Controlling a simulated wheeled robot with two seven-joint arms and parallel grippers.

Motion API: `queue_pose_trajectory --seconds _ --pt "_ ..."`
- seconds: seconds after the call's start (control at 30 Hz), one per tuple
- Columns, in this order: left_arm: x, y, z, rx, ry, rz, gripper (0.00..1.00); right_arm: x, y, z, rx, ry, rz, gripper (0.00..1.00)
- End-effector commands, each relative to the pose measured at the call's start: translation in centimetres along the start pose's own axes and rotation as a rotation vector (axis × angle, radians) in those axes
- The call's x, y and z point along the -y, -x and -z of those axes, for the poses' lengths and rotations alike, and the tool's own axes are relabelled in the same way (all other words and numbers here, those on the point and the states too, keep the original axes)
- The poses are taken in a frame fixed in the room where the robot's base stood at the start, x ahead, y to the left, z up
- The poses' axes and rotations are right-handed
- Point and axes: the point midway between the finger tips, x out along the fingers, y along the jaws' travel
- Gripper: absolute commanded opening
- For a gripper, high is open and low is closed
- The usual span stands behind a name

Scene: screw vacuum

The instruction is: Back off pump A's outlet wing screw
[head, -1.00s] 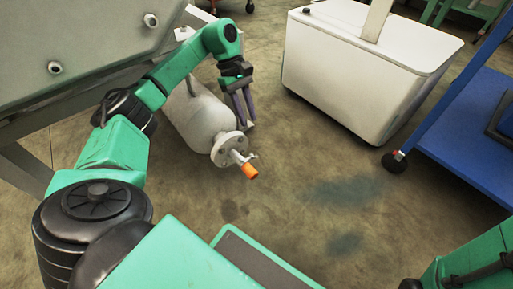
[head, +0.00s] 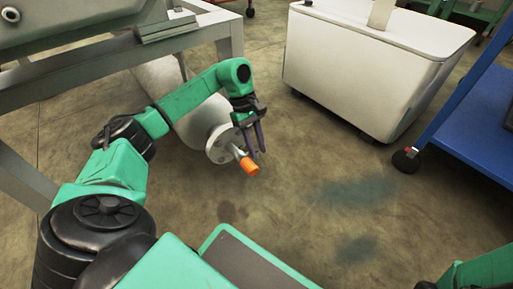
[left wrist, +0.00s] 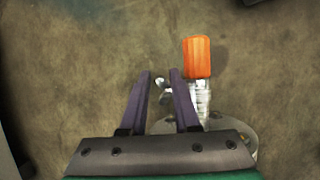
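The pump is a pale cylinder (head: 152,75) lying on the floor, with a round end flange (head: 218,146). A short outlet pipe with an orange end (head: 250,166) sticks out of the flange; the orange end also shows in the left wrist view (left wrist: 197,57). A small metal wing screw (left wrist: 163,84) sits beside the pipe, between my finger lines in the left wrist view. In the head view my fingers hide it. My left gripper (head: 259,150) is open, its two dark fingers (left wrist: 160,74) apart at the outlet. I cannot tell whether they touch the screw. My right gripper is out of view.
A white tub (head: 355,62) stands at the back right, and a blue cart (head: 478,130) with a black caster is at the right. A grey metal frame (head: 110,60) stands over the pump at the left. The stained floor in front is clear.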

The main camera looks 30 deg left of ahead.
Motion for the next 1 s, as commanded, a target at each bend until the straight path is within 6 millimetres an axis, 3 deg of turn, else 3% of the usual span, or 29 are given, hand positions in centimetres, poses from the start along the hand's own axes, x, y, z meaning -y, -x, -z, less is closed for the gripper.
queue_pose_trajectory --seconds 0.03,0.1,0.57,1.0 --pt "0.0 0.0 0.0 0.0 0.0 0.0 0.22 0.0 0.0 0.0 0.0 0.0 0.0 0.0" --pt "0.0 0.0 0.0 0.0 0.0 0.0 0.0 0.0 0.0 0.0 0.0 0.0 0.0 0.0" --pt "0.0 0.3 -0.3 -0.052 -0.002 0.001 0.0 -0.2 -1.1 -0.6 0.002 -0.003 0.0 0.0" --pt "0.0 -0.1 -1.0 -0.368 -0.005 0.001 0.0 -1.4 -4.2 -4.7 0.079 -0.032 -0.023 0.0"
